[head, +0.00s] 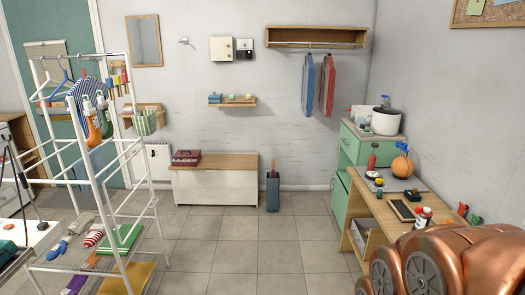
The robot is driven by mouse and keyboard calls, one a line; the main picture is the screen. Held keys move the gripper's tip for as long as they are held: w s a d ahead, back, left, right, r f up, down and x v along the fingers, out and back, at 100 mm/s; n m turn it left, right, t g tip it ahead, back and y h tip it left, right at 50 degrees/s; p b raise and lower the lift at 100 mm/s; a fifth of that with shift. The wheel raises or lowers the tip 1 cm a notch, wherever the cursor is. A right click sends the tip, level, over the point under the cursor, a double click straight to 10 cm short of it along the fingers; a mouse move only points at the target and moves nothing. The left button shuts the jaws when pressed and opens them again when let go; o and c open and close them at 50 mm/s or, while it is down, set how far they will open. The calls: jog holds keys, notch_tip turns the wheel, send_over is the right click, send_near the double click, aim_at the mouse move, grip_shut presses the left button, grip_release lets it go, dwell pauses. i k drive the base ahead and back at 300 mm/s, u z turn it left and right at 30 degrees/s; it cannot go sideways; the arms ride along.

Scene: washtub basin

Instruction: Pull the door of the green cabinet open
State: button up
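The green cabinet (372,149) stands against the right wall, behind the wooden table. Its front faces left. An upper green front panel (349,146) shows, with a lower green door (340,196) below it. I see the lower door at a steep angle and cannot tell whether it is fully closed. The table hides part of the cabinet's near side. My copper-coloured arm (455,262) fills the lower right corner. My gripper is not in view.
A white pot (386,121) and small items stand on the cabinet. The wooden table (382,212) holds a spray bottle, an orange round object and other items. A white drying rack (105,190) stands left. A low chest (215,180) is at the back. The tiled floor between (265,245) is clear.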

aim_at(339, 199)
jog(key=i, duration=3.4)
jog(key=z, duration=0.5)
jog(key=i, duration=1.35)
jog(key=z, duration=0.1)
